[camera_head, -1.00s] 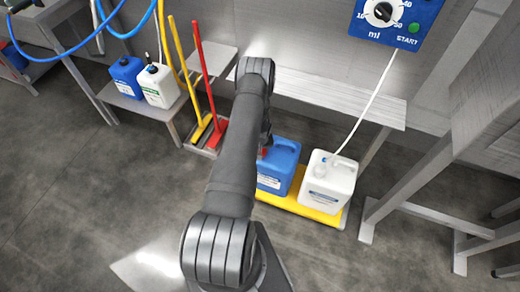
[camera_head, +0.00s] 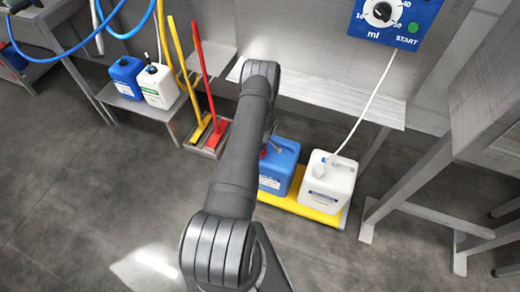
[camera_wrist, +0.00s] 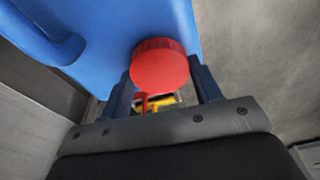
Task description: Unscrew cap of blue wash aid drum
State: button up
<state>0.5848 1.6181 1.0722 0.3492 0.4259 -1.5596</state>
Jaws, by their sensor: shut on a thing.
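The blue drum (camera_head: 283,165) stands upright on a yellow tray (camera_head: 316,212), partly hidden by my arm. Its red cap (camera_wrist: 160,66) shows large in the wrist view, against the blue drum wall (camera_wrist: 150,18). My gripper (camera_wrist: 163,85) is shut on the red cap, with one dark finger at each side of it. In the head view the gripper is mostly hidden behind my arm, and only a sliver of the red cap (camera_head: 263,153) shows. I cannot tell whether the cap is still seated on its neck.
A white drum (camera_head: 328,183) with a white hose stands right of the blue one on the same tray. Another blue can (camera_head: 127,78) and white can (camera_head: 158,86) stand on a low shelf at left. Red and yellow long-handled tools (camera_head: 205,90) lean nearby. A blue dosing panel (camera_head: 396,22) hangs above.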

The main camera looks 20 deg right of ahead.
jog(key=shift+f, duration=0.1)
jog(key=o, duration=1)
